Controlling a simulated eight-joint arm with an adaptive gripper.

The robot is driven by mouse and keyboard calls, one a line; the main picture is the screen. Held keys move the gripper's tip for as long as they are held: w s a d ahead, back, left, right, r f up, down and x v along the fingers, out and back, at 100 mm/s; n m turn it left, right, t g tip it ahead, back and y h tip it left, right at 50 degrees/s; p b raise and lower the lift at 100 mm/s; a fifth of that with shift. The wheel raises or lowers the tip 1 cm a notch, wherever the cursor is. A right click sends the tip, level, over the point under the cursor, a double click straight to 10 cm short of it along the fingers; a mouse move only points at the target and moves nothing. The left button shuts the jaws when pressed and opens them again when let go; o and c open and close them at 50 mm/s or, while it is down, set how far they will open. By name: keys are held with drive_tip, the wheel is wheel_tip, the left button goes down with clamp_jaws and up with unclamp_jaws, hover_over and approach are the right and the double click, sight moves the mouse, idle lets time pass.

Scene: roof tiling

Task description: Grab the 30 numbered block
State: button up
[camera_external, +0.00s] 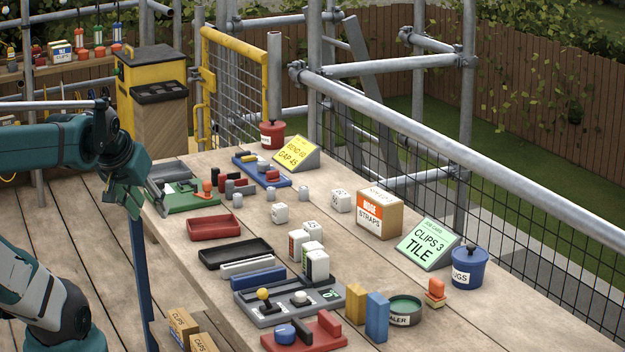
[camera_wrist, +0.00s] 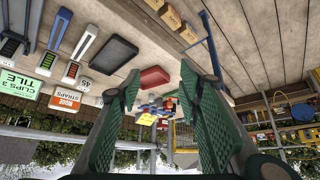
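Several white numbered blocks lie on the wooden table. In the external view, one white block (camera_external: 280,213) sits alone near the middle, another (camera_external: 341,201) sits left of the straps box, and a further one (camera_external: 312,230) sits nearer the front. Their numbers are too small to read surely, so I cannot tell which is the 30 block. In the wrist view, a white block (camera_wrist: 84,84) carries a dark marking. My gripper (camera_external: 130,197) hangs beyond the table's left edge, apart from all blocks. In the wrist view its green fingers (camera_wrist: 160,75) are spread and empty.
A red tray (camera_external: 214,227) and black tray (camera_external: 235,253) lie between the gripper side and the blocks. A straps box (camera_external: 379,213), green tile card (camera_external: 428,243) and blue pot (camera_external: 468,267) stand towards the railing. A green tool base (camera_external: 190,198) is near my gripper.

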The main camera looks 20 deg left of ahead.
drive_tip(key=shift+w+r, duration=0.1)
drive_tip(key=w+d+r+m+g+p, duration=0.1)
drive_tip(key=w+d+r+m+p, duration=0.2)
drive_tip(key=w, duration=0.7)
drive_tip(key=m+g+h+p, duration=0.3)
drive_tip(key=m+p, duration=0.2)
drive_tip(key=p, duration=0.7)
hover_over(279, 206)
drive_tip(key=s+a, duration=0.2)
wheel_tip(279, 206, down, 10)
drive_tip(key=shift+s+d, duration=0.1)
drive_tip(key=shift+d, duration=0.15)
drive_tip(key=shift+f, duration=0.15)
drive_tip(key=shift+b+x, duration=0.3)
drive_tip(key=shift+x, duration=0.9)
